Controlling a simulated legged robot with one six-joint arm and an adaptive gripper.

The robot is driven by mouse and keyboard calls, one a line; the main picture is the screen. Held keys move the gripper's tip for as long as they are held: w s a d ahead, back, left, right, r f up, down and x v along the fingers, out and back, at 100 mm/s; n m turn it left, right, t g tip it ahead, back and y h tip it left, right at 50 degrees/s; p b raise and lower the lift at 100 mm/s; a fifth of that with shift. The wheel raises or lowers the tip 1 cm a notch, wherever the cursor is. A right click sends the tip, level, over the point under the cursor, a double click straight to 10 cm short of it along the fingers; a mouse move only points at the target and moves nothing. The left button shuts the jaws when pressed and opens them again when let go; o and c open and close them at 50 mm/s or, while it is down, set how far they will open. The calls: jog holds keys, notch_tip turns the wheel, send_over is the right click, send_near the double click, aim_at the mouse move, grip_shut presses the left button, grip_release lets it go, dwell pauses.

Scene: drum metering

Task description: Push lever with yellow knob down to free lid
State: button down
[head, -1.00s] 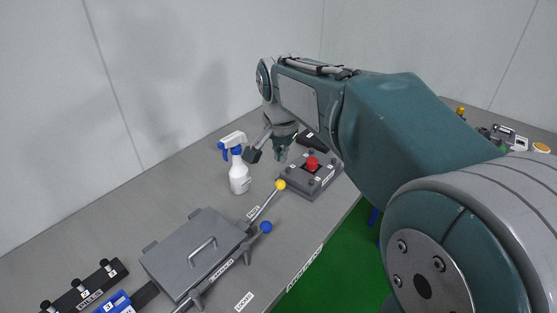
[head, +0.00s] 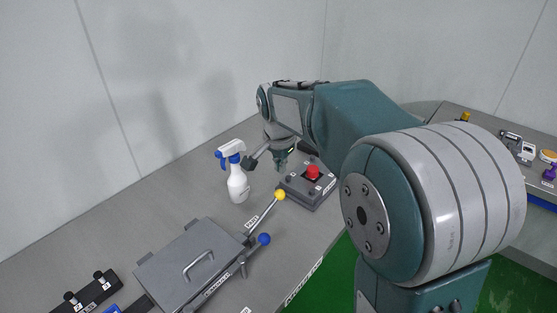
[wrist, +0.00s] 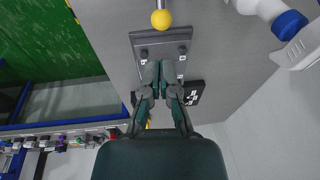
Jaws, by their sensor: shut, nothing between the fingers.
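The lever's yellow knob (head: 280,195) tops a thin rod rising at a slant beside the grey lid (head: 170,257). The lid lies flat, with a bar handle on top. A second lever with a blue knob (head: 264,239) stands nearer the table's front edge. My gripper (head: 281,164) is shut and empty, above the table beyond the yellow knob, near the red-button box. In the wrist view the fingers (wrist: 160,68) are together over that box, and the yellow knob (wrist: 161,19) shows at the top, apart from them.
The red-button box (head: 308,189) stands right of the yellow knob. A white spray bottle (head: 237,186) stands left of my gripper. Black clamps (head: 87,292) lie at the lower left. A second table with small items (head: 515,147) is at the far right.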

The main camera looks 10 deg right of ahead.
aim_at(280, 192)
jog(key=f, duration=0.3)
jog(key=w+f, duration=0.1)
jog(key=f, duration=0.4)
jog(key=shift+w+d+f, duration=0.1)
jog(key=shift+w+f, duration=0.2)
jog(key=shift+f, duration=0.15)
jog(key=shift+d, duration=0.1)
jog(key=f+y, duration=0.1)
jog(key=w+d+f+g+y, duration=0.1)
jog(key=f, duration=0.1)
jog(key=f+g+y, duration=0.1)
jog(key=f, duration=0.1)
jog(key=shift+w+d, duration=0.2)
jog(key=shift+d, duration=0.2)
jog(key=shift+d+f+g+y, duration=0.1)
jog(key=shift+f+g+y, duration=0.3)
jog(key=shift+f+y, duration=0.15)
jog(key=shift+f, duration=0.15)
jog(key=shift+s+f, duration=0.1)
jog(key=v, duration=1.4)
jog(key=shift+r, duration=0.35)
